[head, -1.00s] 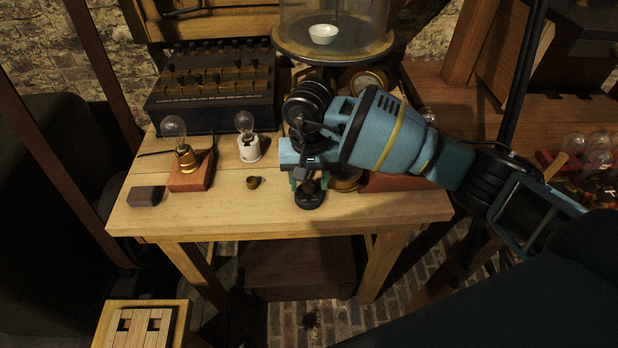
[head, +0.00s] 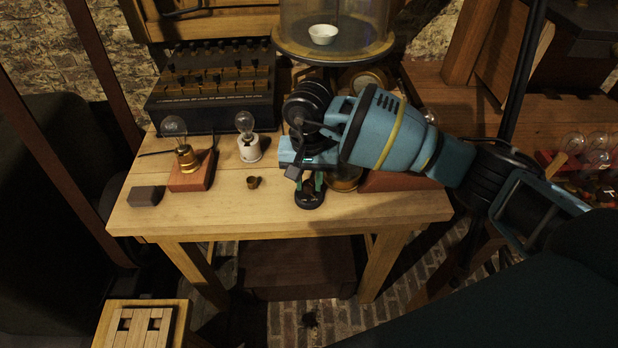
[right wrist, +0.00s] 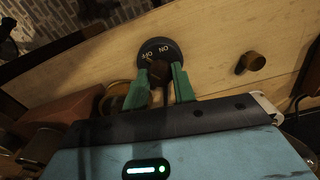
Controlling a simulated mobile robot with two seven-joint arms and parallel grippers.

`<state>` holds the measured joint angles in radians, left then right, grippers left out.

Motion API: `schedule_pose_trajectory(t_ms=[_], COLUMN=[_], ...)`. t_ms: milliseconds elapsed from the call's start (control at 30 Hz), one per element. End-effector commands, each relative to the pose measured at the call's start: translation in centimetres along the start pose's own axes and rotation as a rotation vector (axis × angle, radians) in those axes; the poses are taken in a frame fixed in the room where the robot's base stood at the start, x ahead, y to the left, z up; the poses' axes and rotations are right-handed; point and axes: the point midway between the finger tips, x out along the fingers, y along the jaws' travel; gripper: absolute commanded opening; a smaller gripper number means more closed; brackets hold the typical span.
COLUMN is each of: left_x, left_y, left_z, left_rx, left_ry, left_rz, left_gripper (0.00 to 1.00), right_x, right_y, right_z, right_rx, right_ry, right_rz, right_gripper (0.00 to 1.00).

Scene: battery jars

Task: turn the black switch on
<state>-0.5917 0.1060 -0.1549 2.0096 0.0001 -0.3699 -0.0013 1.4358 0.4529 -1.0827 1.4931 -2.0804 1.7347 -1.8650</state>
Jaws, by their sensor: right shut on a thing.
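The black switch (head: 309,202) is a round dark base near the front edge of the wooden table, with a small knob on top. In the right wrist view its disc (right wrist: 172,46) carries the white words ON and OFF. My right gripper (head: 309,183) is above it, pointing down. My left gripper is not in view.
A small brass knob (head: 253,182) stands left of the switch. A bulb in a white holder (head: 249,149), a bulb on a wooden block (head: 190,172) and a dark block (head: 146,196) are further left. A black switch box (head: 213,95) and a glass jar (head: 335,25) stand behind.

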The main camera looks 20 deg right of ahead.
Motion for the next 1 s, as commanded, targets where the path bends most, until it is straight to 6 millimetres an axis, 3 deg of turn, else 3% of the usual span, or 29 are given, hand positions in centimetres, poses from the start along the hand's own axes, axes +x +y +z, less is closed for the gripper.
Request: schedule_pose_trajectory(t_ms=[1000], left_x=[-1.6], left_y=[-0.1], left_z=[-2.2], left_rx=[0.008], left_ry=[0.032], left_rz=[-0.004], left_gripper=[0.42], right_x=[-0.3], right_y=[0.0], right_z=[-0.1], right_rx=[0.939], right_ry=[0.003], right_rz=[-0.002], right_gripper=[0.03])
